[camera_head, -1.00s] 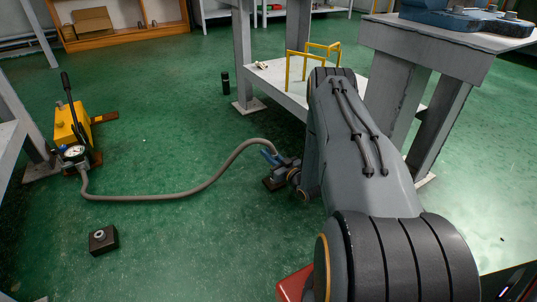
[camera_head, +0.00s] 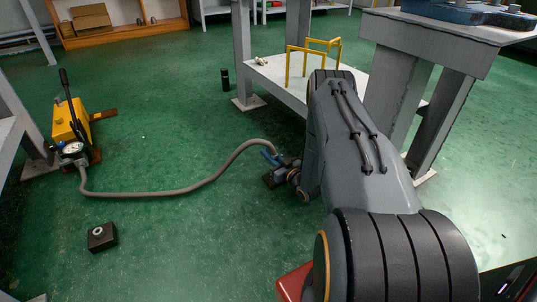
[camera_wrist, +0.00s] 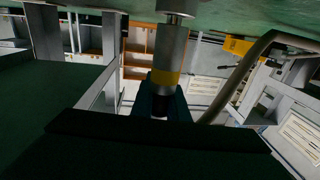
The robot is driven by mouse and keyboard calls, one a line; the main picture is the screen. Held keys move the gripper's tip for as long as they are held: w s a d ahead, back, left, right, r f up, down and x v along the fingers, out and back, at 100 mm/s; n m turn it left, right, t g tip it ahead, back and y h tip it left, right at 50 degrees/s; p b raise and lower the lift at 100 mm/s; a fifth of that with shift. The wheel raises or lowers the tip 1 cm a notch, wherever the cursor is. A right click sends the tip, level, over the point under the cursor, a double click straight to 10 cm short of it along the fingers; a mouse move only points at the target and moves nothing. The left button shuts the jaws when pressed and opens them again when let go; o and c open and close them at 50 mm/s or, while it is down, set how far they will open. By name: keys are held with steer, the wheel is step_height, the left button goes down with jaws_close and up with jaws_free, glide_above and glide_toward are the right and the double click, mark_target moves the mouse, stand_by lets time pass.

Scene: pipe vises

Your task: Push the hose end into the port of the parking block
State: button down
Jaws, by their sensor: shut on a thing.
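My gripper (camera_head: 271,157), with blue fingers, is low over the floor left of my arm. In the wrist view its teal finger (camera_wrist: 178,104) is behind the hose end (camera_wrist: 171,48), a grey metal cylinder with a yellow band. The gripper is shut on the hose end. The hose (camera_head: 160,194) loops back to the yellow hand pump (camera_head: 70,122). A dark block (camera_head: 271,181) is on the floor right under the gripper. In the wrist view the fitting meets a wider grey round part (camera_wrist: 178,7) at the top edge; I cannot tell how deep it sits.
A second dark block (camera_head: 102,237) with a light ring on top stands alone at lower left. A grey bench with a low shelf (camera_head: 272,80) and yellow handles is behind my arm. A black cylinder (camera_head: 225,81) stands near its leg. The floor between is clear.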

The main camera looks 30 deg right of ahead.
steer(key=shift+f, duration=0.3)
steer(key=c, duration=1.6)
jaws_free()
steer(key=shift+c, duration=0.2)
steer(key=s+d+p, duration=0.1)
steer(key=s+p, duration=0.2)
steer(key=s, duration=0.4)
steer(key=shift+s+p, duration=0.35)
steer(key=shift+s, duration=0.05)
